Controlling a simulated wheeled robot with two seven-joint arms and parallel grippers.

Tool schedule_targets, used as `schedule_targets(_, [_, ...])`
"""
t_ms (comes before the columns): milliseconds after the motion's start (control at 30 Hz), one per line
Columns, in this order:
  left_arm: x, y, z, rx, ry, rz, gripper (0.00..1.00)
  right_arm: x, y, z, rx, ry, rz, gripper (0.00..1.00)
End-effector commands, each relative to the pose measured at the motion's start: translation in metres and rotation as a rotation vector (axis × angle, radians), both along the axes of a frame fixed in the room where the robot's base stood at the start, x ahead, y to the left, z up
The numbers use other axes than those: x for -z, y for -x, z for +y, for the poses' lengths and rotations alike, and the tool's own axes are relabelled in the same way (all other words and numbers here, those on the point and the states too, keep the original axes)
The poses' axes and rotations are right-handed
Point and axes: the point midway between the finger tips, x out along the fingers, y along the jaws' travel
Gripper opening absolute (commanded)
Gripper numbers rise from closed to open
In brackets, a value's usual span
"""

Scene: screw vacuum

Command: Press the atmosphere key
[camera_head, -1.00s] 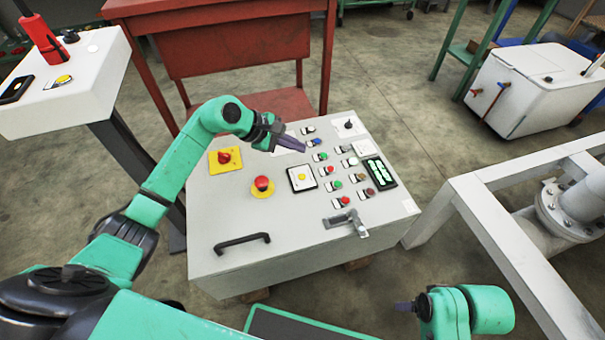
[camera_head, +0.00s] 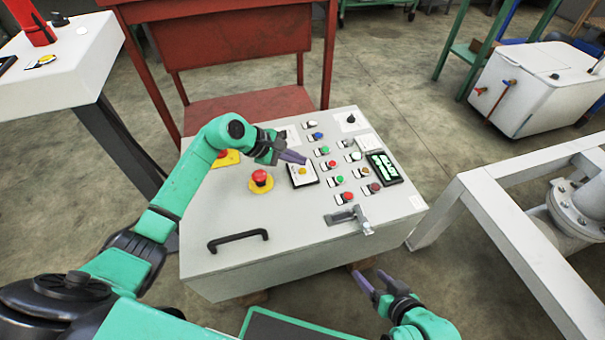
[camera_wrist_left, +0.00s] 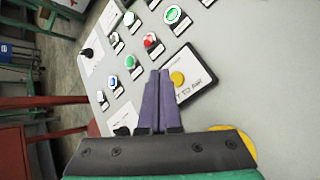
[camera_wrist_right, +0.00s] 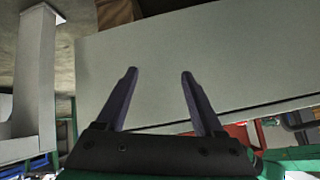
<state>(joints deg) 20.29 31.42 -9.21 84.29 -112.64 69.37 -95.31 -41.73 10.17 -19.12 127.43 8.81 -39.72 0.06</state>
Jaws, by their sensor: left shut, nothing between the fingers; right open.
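A grey control panel (camera_head: 215,205) carries rows of buttons. A yellow round button (camera_head: 302,171) sits on a white, black-edged plate near the panel's middle; it also shows in the left wrist view (camera_wrist_left: 177,79), with lettering beside it partly hidden. I cannot read which button is named atmosphere. My left gripper (camera_head: 304,160) is shut and empty, its purple fingertips just above this plate. In the left wrist view the fingertips (camera_wrist_left: 160,73) appear just left of the yellow button; I cannot tell whether they touch anything. My right gripper (camera_head: 372,276) is open and empty in front of the panel box.
A red mushroom button (camera_head: 261,177) on a yellow base stands left of the plate. Several coloured buttons and a lit display (camera_head: 385,167) lie to its right. A black handle (camera_head: 238,240) and a metal latch (camera_head: 350,217) are at the front. A white frame (camera_head: 500,210) stands at right.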

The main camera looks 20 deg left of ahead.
Motion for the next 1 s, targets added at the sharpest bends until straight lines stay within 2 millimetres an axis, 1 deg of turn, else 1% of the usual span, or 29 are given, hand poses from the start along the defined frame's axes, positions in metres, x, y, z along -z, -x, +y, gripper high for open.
schedule_targets(33, [0.0051,-0.0001,0.0001,0.000,0.000,0.000,0.00,0.0055,0.0003,0.0042,0.001,-0.017,-0.020,0.70])
schedule_targets(233, [0.0082,-0.0001,0.0000,0.000,0.000,0.000,0.00,0.0058,-0.0017,0.0133,0.010,-0.063,-0.076,0.70])
schedule_targets(1000, [0.0076,-0.0001,0.0001,0.000,0.000,0.000,0.00,0.0046,-0.0021,0.0135,0.011,-0.065,-0.080,0.70])
